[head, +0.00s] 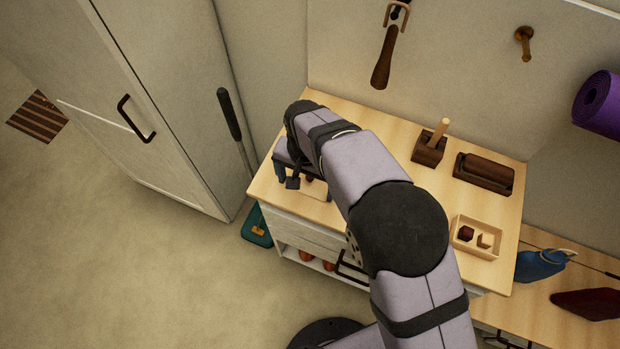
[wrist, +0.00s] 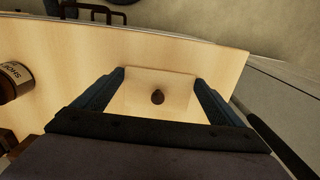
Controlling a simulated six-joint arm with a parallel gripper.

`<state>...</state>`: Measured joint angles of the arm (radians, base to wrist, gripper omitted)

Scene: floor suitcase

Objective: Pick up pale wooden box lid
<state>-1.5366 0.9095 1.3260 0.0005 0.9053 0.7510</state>
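The pale wooden box lid (wrist: 177,85) lies flat on the wooden bench top, with a dark round knob (wrist: 157,97) on it. In the head view, part of the lid (head: 316,190) shows beside my gripper (head: 290,180) at the bench's left end. In the wrist view, my gripper (wrist: 160,78) is open above the lid, one finger at each side of it. I cannot tell if the fingers touch the lid's edges. The open pale box (head: 459,241) stands at the bench's right front with small dark and pale pieces inside.
A dark block with a pale handle (head: 430,148) and a dark wooden holder (head: 484,174) stand at the back of the bench top (head: 375,118). A labelled jar (wrist: 14,82) is at the left in the wrist view. A cabinet (head: 165,90) stands left.

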